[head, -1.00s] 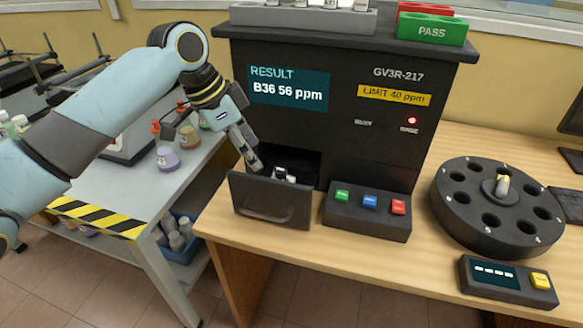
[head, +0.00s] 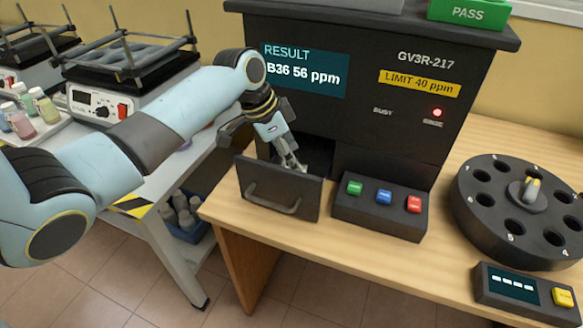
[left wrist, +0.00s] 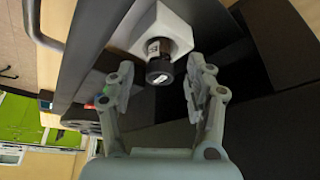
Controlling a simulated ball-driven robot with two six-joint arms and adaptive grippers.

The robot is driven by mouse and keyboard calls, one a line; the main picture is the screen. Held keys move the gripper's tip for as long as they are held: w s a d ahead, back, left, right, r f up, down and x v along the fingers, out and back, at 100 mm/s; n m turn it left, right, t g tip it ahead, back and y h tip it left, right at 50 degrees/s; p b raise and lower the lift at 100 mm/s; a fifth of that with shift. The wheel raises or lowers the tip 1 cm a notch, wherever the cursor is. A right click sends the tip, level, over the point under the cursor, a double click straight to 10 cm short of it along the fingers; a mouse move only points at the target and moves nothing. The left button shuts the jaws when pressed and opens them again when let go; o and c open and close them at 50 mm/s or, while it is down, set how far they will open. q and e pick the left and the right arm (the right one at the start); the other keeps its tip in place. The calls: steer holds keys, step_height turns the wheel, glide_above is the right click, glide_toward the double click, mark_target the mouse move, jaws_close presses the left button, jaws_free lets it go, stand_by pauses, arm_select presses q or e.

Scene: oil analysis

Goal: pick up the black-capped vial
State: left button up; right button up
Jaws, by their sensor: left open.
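The black-capped vial (left wrist: 159,68) shows in the left wrist view, standing in a white square holder (left wrist: 178,30) inside the open drawer (head: 280,188) of the dark analyser. Its black cap faces the camera and a pale label shows on its side. My left gripper (left wrist: 160,85) is open, its two fingers on either side of the cap, with gaps to it. In the head view the left gripper (head: 292,166) points down into the drawer, and the drawer front hides the vial there. My right gripper is not in view.
The analyser (head: 370,90) reads "B36 56 ppm". A panel with green, blue and red buttons (head: 380,205) stands right of the drawer. A black carousel (head: 520,210) and a small keypad (head: 525,290) are farther right on the wooden bench.

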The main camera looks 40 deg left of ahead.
arm_select(q)
steer(key=shift+w+d+f, duration=0.15)
steer(key=shift+w+f, duration=0.05)
steer(key=shift+f, duration=0.35)
jaws_close()
